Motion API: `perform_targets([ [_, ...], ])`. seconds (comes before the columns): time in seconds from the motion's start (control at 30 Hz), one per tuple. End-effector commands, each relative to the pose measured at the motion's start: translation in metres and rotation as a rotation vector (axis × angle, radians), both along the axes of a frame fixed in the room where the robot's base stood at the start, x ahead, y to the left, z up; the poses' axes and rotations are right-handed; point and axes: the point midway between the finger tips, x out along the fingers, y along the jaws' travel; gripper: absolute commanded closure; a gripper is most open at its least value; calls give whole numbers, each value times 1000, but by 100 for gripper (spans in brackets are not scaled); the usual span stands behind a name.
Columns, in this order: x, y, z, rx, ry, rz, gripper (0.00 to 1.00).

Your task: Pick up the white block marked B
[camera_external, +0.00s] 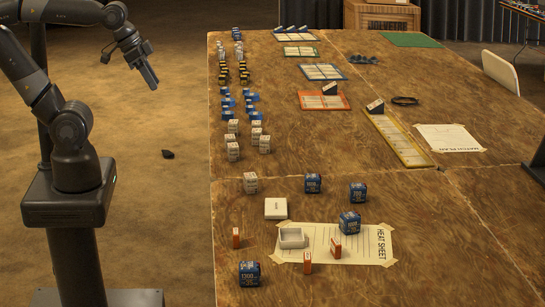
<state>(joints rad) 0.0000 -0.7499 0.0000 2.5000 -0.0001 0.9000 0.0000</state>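Several small white blocks with dark markings (233,151) stand in a loose cluster near the table's left edge. Another white block (250,183) stands apart, nearer the camera. The markings are too small to read, so I cannot tell which block bears a B. My gripper (151,76) hangs in the air over the floor, left of the table and well away from the blocks. It holds nothing that I can see, and its finger opening is too small to judge.
A heat sheet (355,245) is taped there. A yellow-edged board (397,141) lies right. The table's centre is mostly clear.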

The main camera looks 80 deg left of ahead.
Motion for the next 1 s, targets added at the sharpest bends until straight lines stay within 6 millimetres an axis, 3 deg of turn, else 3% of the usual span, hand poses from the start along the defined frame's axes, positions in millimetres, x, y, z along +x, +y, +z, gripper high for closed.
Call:
perform_targets([
  [0.3, 0, 0, 0, 0, 0, 0, 64],
  [0.7, 0, 0, 0, 0, 0, 0, 33],
  [1.0, 4, 0, -1, -27, 10, 30, 33],
])
